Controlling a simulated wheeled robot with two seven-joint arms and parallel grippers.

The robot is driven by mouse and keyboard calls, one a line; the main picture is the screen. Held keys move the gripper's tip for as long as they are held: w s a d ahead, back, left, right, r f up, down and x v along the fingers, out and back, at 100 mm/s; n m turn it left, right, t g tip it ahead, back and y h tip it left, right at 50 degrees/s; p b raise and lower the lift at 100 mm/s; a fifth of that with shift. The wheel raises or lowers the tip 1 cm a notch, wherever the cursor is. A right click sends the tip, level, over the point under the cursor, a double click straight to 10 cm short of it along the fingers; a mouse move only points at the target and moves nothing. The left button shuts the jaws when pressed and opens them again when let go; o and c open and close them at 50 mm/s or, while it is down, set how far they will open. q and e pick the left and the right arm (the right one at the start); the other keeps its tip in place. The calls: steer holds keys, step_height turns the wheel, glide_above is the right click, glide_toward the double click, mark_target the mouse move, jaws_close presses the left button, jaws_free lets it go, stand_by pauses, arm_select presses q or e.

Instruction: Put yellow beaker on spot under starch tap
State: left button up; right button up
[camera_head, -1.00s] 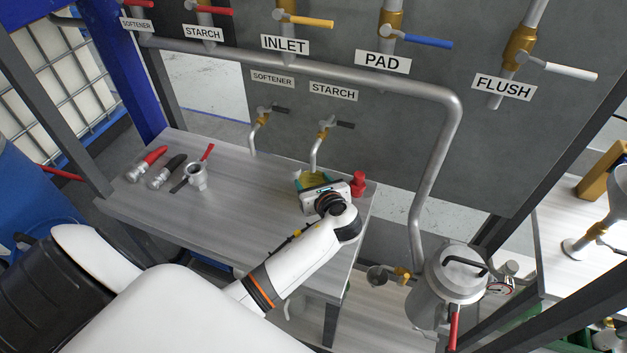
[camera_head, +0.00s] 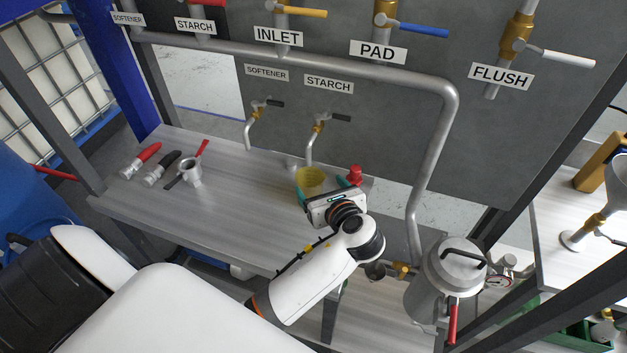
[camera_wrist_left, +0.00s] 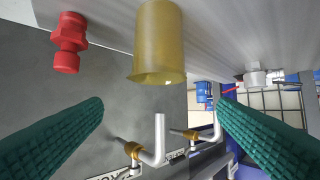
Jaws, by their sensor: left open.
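The yellow beaker (camera_head: 311,181) stands upright on the grey table, just below and in front of the spout of the lower starch tap (camera_head: 317,128). In the left wrist view the beaker (camera_wrist_left: 158,45) shows upside down, with bare space on both sides of it. My left gripper (camera_head: 320,190) is open, its green fingers (camera_wrist_left: 160,106) spread wide and apart from the beaker, on the near side of it. The beaker's base is partly hidden by the gripper in the head view, and I see no spot mark. My right gripper is not in view.
A red fitting (camera_head: 354,175) stands right of the beaker, close to the gripper. Red- and black-handled tools (camera_head: 163,168) and a metal valve (camera_head: 190,172) lie at the table's left. A softener tap (camera_head: 257,120) hangs left of the starch tap. The table's middle is clear.

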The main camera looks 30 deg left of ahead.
arm_select(q)
steer(key=shift+v, duration=1.8)
